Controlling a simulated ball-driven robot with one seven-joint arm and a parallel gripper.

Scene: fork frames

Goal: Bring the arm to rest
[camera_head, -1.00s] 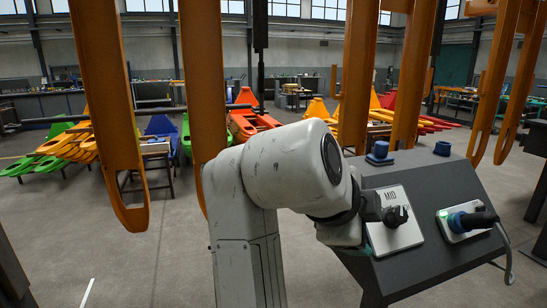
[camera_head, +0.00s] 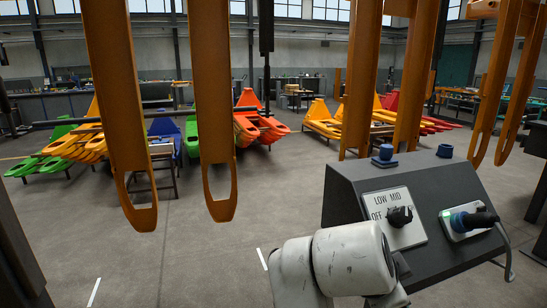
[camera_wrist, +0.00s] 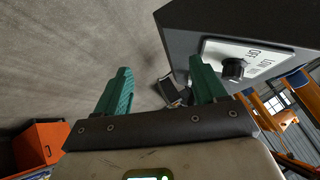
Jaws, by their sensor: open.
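My gripper (camera_wrist: 160,92) shows in the wrist view with its two green fingers apart and nothing between them. It is below and to the left of the dark control console (camera_wrist: 185,25), apart from the knob. In the head view my white arm (camera_head: 335,262) is folded low at the bottom, in front of the console (camera_head: 350,205). The gripper itself is hidden in the head view. The console bears a white plate with a black selector knob (camera_head: 399,216), marked OFF, LOW and MID. The knob also shows in the wrist view (camera_wrist: 233,68).
A second plate with a plugged cable (camera_head: 474,220) is on the console's right. Blue pieces (camera_head: 384,154) stand on its top edge. Orange forks (camera_head: 216,120) hang at left and right. Racks with coloured forks (camera_head: 255,122) stand behind. The floor at left centre is clear.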

